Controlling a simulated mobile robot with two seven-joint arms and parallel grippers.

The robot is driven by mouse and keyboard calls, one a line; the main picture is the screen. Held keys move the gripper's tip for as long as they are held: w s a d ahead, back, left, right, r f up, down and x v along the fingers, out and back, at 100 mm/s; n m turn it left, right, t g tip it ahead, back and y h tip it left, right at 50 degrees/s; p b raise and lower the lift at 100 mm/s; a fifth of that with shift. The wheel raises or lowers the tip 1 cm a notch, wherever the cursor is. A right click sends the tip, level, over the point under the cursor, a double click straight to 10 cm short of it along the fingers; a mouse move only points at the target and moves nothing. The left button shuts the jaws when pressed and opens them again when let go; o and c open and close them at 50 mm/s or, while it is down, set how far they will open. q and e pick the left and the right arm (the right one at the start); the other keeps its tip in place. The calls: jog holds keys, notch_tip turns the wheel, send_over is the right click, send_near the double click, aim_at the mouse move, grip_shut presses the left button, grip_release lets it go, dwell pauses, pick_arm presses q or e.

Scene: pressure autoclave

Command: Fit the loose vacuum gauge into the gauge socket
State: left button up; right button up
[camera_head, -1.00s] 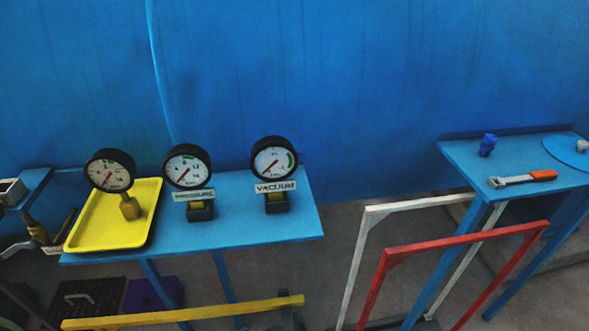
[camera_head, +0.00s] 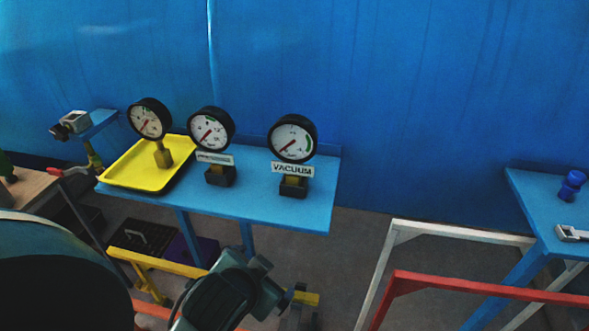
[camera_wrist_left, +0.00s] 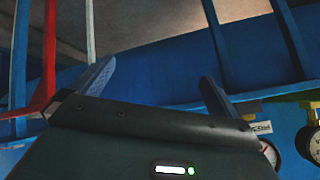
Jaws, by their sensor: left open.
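A round black-rimmed gauge with a brass stem (camera_head: 149,119) stands in the yellow tray (camera_head: 123,180) on the blue bench. A second gauge (camera_head: 211,128) stands on a dark block behind the pressure label. A third gauge (camera_head: 292,138) stands on a dark block behind the VACUUM label (camera_head: 292,169); whether this block is the gauge socket, I cannot tell. My left arm is low in the head view, its fingertips not clear there. In the left wrist view my left gripper (camera_wrist_left: 156,80) is open and empty, fingers wide apart. My right gripper is not in view.
The blue bench (camera_head: 300,211) has free surface right of the tray. A yellow rail (camera_head: 150,261) runs below it. White (camera_head: 440,228) and red (camera_head: 470,284) frames stand to the right, before another blue table (camera_head: 530,212). A grey device sits left of the tray.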

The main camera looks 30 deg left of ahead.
pick_arm(q)
jog(key=w+r+m+t+y, duration=0.1)
jog(key=w+r+t, duration=0.35)
jog(key=r, duration=0.25)
jog(key=m+t+y, duration=0.2)
jog(key=t, duration=0.2)
send_near(295, 141)
jog(key=b+x, duration=0.2)
jog(key=x, duration=0.5)
jog(key=shift+w+a, duration=0.1)
jog(key=shift+w, duration=0.1)
jog(key=shift+x, duration=0.85)
jog(key=x, duration=0.4)
jog(key=shift+w+p, duration=0.25)
jog(key=shift+p, duration=0.05)
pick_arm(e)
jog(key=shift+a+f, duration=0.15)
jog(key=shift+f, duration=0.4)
pick_arm(q)
jog(key=shift+r, duration=0.1)
jog(key=c, duration=1.2)
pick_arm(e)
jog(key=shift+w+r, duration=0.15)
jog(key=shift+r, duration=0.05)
